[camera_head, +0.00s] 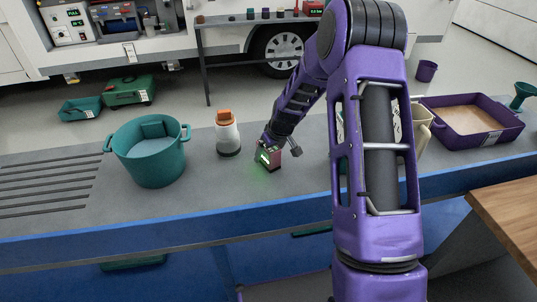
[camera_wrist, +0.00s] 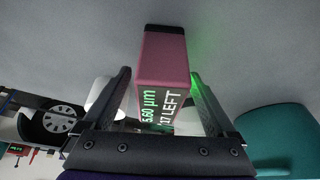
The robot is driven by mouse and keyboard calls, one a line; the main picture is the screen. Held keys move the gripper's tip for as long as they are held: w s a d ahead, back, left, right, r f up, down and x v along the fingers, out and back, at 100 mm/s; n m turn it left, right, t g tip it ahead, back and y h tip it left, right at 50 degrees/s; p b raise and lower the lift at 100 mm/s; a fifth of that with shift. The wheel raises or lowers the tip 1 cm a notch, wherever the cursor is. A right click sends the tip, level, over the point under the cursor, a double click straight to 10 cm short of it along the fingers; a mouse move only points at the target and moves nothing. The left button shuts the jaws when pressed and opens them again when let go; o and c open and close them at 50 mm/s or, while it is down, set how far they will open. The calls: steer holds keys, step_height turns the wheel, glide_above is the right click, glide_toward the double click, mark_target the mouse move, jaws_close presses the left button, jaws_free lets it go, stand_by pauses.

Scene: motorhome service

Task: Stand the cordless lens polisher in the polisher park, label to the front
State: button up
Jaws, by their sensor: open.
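A maroon box-shaped device (camera_head: 267,157) with a lit green display is on the grey bench top; I take it to be the lens polisher. In the wrist view the device (camera_wrist: 166,62) lies between my fingers, with "5.60 µm" and "17 LEFT" readable on its lit face and a dark end cap. My gripper (camera_head: 281,150) is at the device with its jaws open; the gripper (camera_wrist: 160,92) has a finger on each side. I cannot tell whether the fingers touch it. I cannot pick out the polisher park for certain.
A teal bucket (camera_head: 150,160) and a slotted area (camera_head: 45,190) are further left. Bench space before the device is clear.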

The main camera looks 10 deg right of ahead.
steer(key=shift+w+f, duration=0.1)
steer(key=shift+f, duration=0.2)
jaws_close()
steer(key=shift+r, duration=0.1)
